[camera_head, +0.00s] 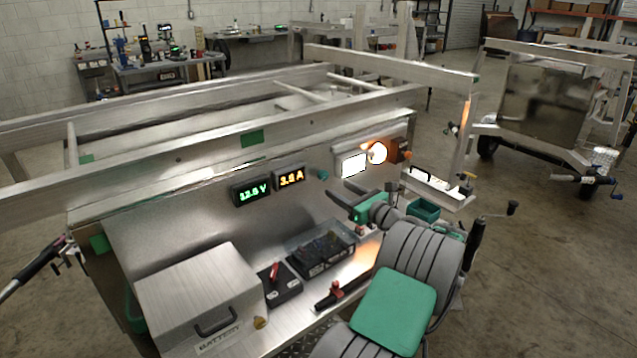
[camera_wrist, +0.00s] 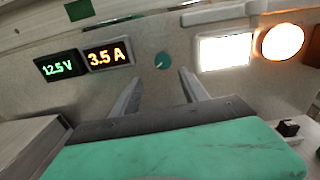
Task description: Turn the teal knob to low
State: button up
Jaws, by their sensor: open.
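The teal knob (camera_head: 323,174) is a small round knob on the upright metal panel, right of the amber display. In the wrist view the teal knob (camera_wrist: 162,60) shows a small pale mark on its face, and it sits between and beyond my fingertips. My gripper (camera_wrist: 161,76) is open, its two fingers spread apart and pointing at the panel, with nothing between them. In the head view my gripper (camera_head: 345,204) is in front of the panel, below and right of the knob, apart from it. Any low marking by the knob is too small to read.
A green display (camera_head: 251,191) reads about 12.5 V; an amber display (camera_head: 290,177) reads 3.5 A in the wrist view. A lit white panel (camera_head: 352,164) and glowing round lamp (camera_head: 377,152) are right of the knob. Below stand a battery box (camera_head: 200,292) and a red-handled switch (camera_head: 275,272).

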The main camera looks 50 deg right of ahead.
aim_at(325, 177)
jog(key=shift+m, duration=0.4)
jog(key=x, duration=0.7)
jog(key=shift+d+r, duration=0.25)
jog(key=shift+d, duration=0.05)
jog(key=shift+c, duration=0.3)
grip_shut()
